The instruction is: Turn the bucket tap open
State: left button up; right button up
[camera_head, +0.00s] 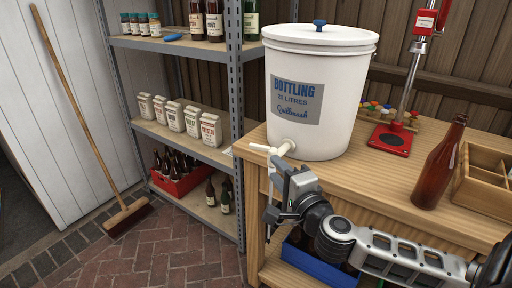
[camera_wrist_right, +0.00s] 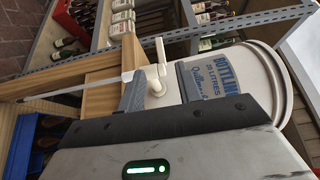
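The white bottling bucket (camera_head: 345,80) stands on the wooden bench, with a blue-knobbed lid and a printed label. Its cream tap (camera_head: 284,149) sticks out low on the near left side, with the lever pointing left. In the right wrist view the tap (camera_wrist_right: 156,82) shows between my two finger tips. A thin pale tube (camera_wrist_right: 70,90) runs from the tap's outlet. My right gripper (camera_head: 283,168) is open just in front of the tap; its fingers (camera_wrist_right: 160,88) are apart, and I cannot tell whether either touches it. My left gripper is not in view.
A brown bottle (camera_head: 440,165) and a wooden divided box (camera_head: 487,180) stand at the bench's right. A red bottle capper (camera_head: 391,139) and colourful caps are behind. A blue crate (camera_head: 318,268) sits under the bench. Metal shelving (camera_head: 180,45) and a broom (camera_head: 85,120) are at left.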

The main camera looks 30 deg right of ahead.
aim_at(257, 149)
jog(key=w, duration=0.4)
jog(key=w+d, duration=0.1)
jog(key=w, duration=0.6)
jog(key=shift+w+d, duration=0.3)
jog(key=shift+w, duration=0.05)
grip_shut()
